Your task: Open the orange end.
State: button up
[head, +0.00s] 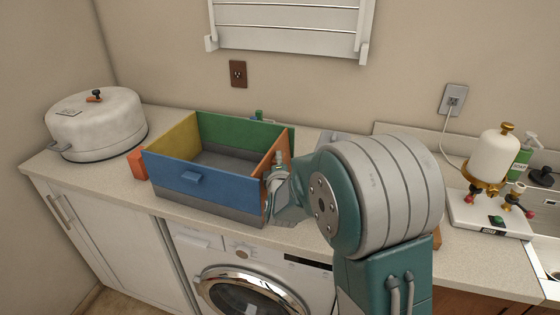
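A box with coloured walls stands on the counter: a blue front wall (200,187) with a small blue handle, a yellow left wall (174,138), a green back wall (235,131) and an orange right end (268,170). The orange end stands upright, and its lower outer face is partly hidden by my gripper. Inside, the bare grey floor (222,160) shows. My gripper (272,190) is just right of the orange end, close against it. Whether it touches, and how its fingers stand, I cannot tell.
A white lidded pot (98,123) is at the left, with a small orange block (137,163) between it and the box. A white and gold device (492,165) and a green bottle (521,157) stand right. A washing machine (255,270) sits below. My arm hides counter right of the box.

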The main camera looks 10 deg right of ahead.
jog(key=shift+o, duration=0.6)
jog(key=shift+f, duration=0.1)
jog(key=v, duration=1.2)
jog(key=shift+a, duration=0.1)
